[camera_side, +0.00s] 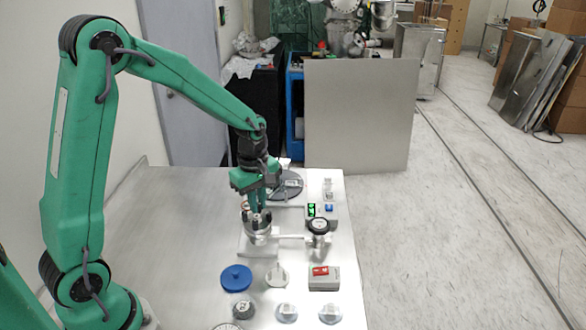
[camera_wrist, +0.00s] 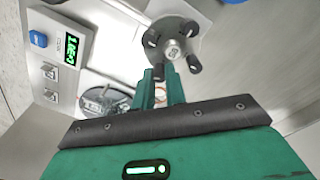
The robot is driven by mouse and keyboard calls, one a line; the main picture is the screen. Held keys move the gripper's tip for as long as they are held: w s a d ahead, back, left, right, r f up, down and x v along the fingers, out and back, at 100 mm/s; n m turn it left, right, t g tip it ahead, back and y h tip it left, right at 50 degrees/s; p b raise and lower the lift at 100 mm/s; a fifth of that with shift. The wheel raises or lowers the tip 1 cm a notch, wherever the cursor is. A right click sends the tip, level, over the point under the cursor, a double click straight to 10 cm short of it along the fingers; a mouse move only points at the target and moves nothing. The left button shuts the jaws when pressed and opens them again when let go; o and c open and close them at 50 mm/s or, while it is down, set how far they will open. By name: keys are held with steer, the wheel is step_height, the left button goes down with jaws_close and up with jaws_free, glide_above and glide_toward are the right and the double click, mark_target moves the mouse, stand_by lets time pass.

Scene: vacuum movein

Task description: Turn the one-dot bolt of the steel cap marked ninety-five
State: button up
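A round steel cap (camera_wrist: 172,50) with several black bolts around its rim shows in the wrist view; the marking at its centre is too small to read surely. It also shows in the side view (camera_side: 257,236) on the table fixture. My gripper (camera_wrist: 159,76) points at the cap with its two green fingers a little apart. One black bolt (camera_wrist: 158,72) shows at the fingertips, between them; I cannot tell whether they press on it. In the side view my gripper (camera_side: 258,208) is right over the cap. The dots on the bolts cannot be made out.
A blue disc (camera_side: 236,278), a box with a red switch (camera_side: 322,277) and several small metal parts lie toward the front. The table's left side is clear.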

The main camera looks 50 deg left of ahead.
steer(key=o, duration=0.4)
steer(key=shift+o, duration=0.2)
steer(key=shift+r, duration=0.15)
steer(key=shift+r, duration=3.8)
